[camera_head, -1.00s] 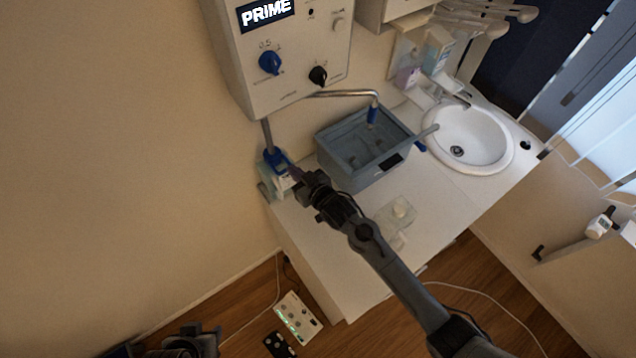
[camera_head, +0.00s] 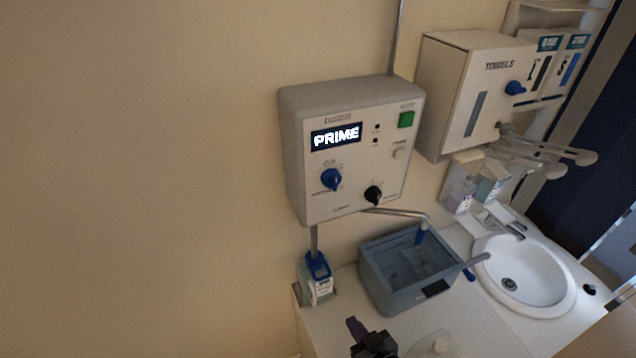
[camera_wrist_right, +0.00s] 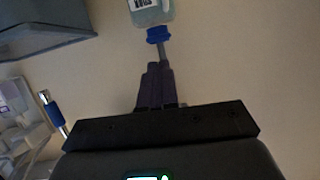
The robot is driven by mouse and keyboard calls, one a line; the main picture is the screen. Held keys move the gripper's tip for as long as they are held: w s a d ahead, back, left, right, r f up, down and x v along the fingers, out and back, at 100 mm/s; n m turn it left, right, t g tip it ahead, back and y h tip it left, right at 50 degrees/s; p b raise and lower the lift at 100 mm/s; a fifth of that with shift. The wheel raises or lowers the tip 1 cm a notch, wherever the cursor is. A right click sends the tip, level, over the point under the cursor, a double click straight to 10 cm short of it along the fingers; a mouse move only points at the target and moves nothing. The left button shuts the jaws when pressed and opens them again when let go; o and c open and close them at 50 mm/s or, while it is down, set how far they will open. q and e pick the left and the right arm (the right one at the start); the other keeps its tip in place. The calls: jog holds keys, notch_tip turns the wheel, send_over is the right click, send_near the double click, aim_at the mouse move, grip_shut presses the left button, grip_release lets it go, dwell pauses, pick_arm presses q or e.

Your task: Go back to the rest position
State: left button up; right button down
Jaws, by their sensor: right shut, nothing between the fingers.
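My right gripper (camera_head: 354,325) shows at the bottom edge of the head view, dark with purple fingertips. It is over the counter, in front of the small bottle and to the left of the grey-blue basin. In the right wrist view the purple fingers (camera_wrist_right: 155,80) are together and hold nothing. My left gripper is not in view. Most of my right arm is out of the picture.
A wall unit (camera_head: 350,150) reading PRIME hangs above the counter (camera_head: 465,325). Below it are a small blue-topped bottle (camera_head: 319,287) and a basin (camera_head: 405,275). A sink (camera_head: 525,275) and a towel cabinet (camera_head: 470,95) are at right. The wall at left is bare.

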jog(key=s+d+r+g+h+p, duration=0.1)
jog(key=s+d+r+g+p, duration=0.1)
jog(key=s, duration=0.5)
jog(key=s+d+r+m+g+h+p, duration=0.1)
jog(key=s+d+g, duration=0.3)
jog(key=s, duration=0.4)
jog(key=s+d+r+m+g+h+p, duration=0.1)
jog(key=s+d+r+g+h+p, duration=0.1)
jog(key=s, duration=0.5)
jog(key=d+r+g+h, duration=0.1)
jog(key=d+r, duration=0.1)
jog(key=d, duration=0.1)
jog(key=shift+s+d+p, duration=0.15)
jog(key=shift+s+p, duration=0.2)
jog(key=shift+s, duration=0.05)
dwell(0.5)
dwell(0.8)
